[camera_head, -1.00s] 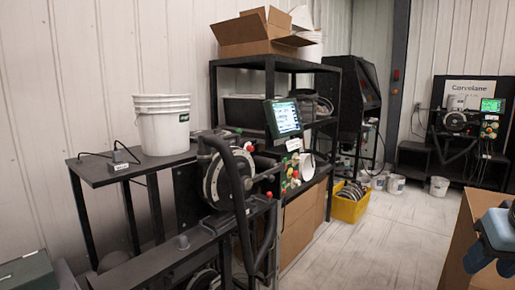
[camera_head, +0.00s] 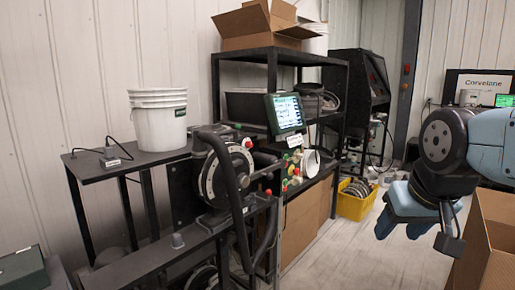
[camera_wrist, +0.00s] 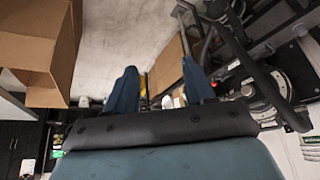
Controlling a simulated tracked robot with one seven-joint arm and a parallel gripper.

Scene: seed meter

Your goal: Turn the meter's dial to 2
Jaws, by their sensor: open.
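The seed meter (camera_head: 215,182) stands left of centre in the head view, a dark machine with a pale ring-shaped dial (camera_head: 209,181) on its face. A curved black handle (camera_head: 228,180) crosses in front and hides part of the dial. The numbers on the dial are too small to read. In the wrist view the meter shows at the right, tilted, with its round dial plate (camera_wrist: 262,92). My gripper (camera_head: 405,230) is at the right of the head view, well apart from the meter. In the wrist view its two blue fingers (camera_wrist: 161,88) are spread with nothing between them.
A screen (camera_head: 285,112) and a panel of coloured knobs (camera_head: 291,170) sit right of the meter. White buckets (camera_head: 158,125) stand on a black table (camera_head: 85,165). A yellow crate (camera_head: 355,205) is on the floor behind. A cardboard box (camera_head: 485,245) is at right. Floor between is clear.

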